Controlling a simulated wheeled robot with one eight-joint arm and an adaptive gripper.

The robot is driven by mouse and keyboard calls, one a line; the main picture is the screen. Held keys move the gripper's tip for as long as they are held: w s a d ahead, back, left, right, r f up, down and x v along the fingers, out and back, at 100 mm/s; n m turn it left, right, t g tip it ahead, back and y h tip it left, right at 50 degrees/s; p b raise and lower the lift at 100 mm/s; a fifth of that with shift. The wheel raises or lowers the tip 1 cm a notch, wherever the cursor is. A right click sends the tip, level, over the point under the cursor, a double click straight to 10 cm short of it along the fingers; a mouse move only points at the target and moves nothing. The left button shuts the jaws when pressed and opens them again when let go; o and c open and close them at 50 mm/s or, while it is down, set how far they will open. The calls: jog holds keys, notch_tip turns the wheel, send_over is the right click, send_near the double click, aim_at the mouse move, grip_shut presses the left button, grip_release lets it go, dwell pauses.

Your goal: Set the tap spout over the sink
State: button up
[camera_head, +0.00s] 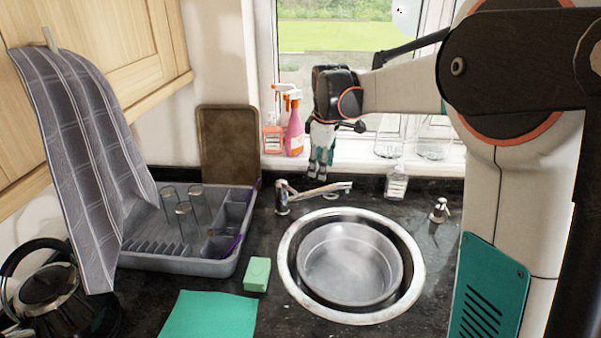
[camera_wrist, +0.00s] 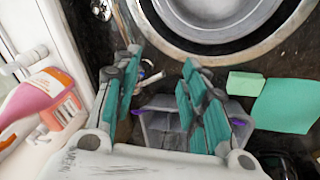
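The chrome tap (camera_head: 283,197) stands behind the left part of the round sink (camera_head: 287,275). Its spout (camera_head: 325,190) points right and runs along the back of the sink, appearing behind the rim rather than over the bowl. My gripper (camera_head: 318,176) points down just behind and above the spout. In the wrist view my gripper (camera_wrist: 161,60) is open, its teal fingers spread. Part of the tap (camera_wrist: 148,78) shows between the fingers, partly hidden by the left one. The sink (camera_wrist: 160,25) is at the top of that view. I cannot tell whether a finger touches the spout.
A grey basin (camera_head: 350,290) sits in the sink. Spray bottles (camera_head: 294,130) stand on the windowsill close left of my gripper. A soap bottle (camera_head: 397,184) stands right of the spout. A dish rack (camera_head: 170,262) with glasses, a green sponge (camera_head: 257,274) and a teal cloth (camera_head: 210,315) lie left.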

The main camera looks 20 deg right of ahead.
aim_at(323, 191)
jog(key=w+d+f+n+g+p, duration=0.2)
jog(key=w+d+f+n+p, duration=0.25)
jog(key=w, duration=0.45)
jog(key=shift+m, duration=0.45)
jog(key=f, duration=0.4)
jog(key=w+f+b, duration=0.1)
jog(key=f, duration=0.4)
jog(key=d+f+b, duration=0.1)
jog(key=f, duration=0.3)
jog(key=shift+w+d+f, duration=0.1)
jog(key=shift+w+f, duration=0.05)
jog(key=shift+f, duration=0.2)
grip_shut()
